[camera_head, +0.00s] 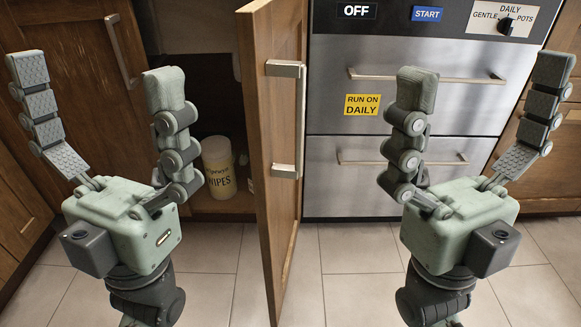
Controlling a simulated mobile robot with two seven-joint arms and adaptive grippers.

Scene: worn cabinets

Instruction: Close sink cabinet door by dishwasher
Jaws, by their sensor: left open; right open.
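The sink cabinet door (262,130) is a brown wooden door standing wide open, roughly edge-on to me, between my two grippers. Its silver bar handle (299,120) is on the face turned right, toward the dishwasher. The dishwasher (420,100) has a steel front and stands right of the door. My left gripper (95,78) is open and empty, left of the door, in front of the cabinet opening. My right gripper (485,85) is open and empty, right of the door, in front of the dishwasher. Neither gripper appears to touch the door.
A white wipes tub (218,168) stands inside the dark open cabinet (225,110), partly behind my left gripper. Another wooden door with a handle (119,45) is at the left. A wooden cabinet (560,150) is at the far right. The tiled floor (345,270) is clear.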

